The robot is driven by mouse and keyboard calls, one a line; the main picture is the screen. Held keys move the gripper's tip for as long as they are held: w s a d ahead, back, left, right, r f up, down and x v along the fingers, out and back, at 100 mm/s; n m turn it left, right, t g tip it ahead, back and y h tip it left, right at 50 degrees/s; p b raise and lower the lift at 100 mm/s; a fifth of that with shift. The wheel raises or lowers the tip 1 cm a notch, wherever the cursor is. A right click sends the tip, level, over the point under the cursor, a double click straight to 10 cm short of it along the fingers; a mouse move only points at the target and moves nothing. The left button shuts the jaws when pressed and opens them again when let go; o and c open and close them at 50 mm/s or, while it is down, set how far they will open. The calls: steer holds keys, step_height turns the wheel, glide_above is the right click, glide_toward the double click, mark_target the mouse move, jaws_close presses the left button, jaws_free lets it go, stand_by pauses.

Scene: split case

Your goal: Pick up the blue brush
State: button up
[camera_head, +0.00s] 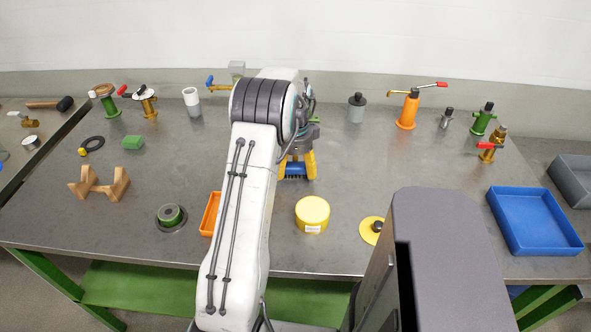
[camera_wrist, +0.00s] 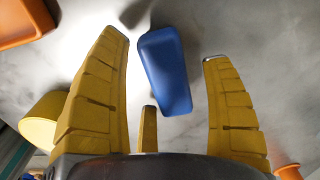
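The blue brush (camera_head: 293,169) lies on the grey workbench, partly hidden by my gripper in the head view. In the wrist view the blue brush (camera_wrist: 165,70) shows as a smooth blue block between the yellow fingers, with clear gaps to the left and right fingers. My gripper (camera_head: 298,178) is open, pointing down over the brush, with its fingers on either side of it. In the wrist view my gripper (camera_wrist: 166,46) holds nothing; a third, shorter-looking finger shows near the brush's lower end.
A yellow round tin (camera_head: 312,214) stands in front of my gripper. An orange tray (camera_head: 210,214) is partly hidden behind my arm. A blue tray (camera_head: 536,220) sits at the right edge. A grey canister (camera_head: 356,107) and an orange pump (camera_head: 407,110) stand farther back.

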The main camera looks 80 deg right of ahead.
mark_target(296, 167)
steer(key=c, duration=1.2)
steer(key=shift+o, duration=0.2)
steer(key=shift+r, duration=0.45)
step_height(296, 167, up, 4)
steer(key=shift+f, duration=0.25)
steer(key=s+a+r, duration=0.3)
steer(key=s+r, duration=0.4)
steer(key=s, duration=0.4)
steer(key=shift+a, duration=0.3)
steer(key=shift+r, duration=0.1)
steer(key=o, duration=0.5)
steer(key=shift+s, duration=0.1)
steer(key=c, duration=0.5)
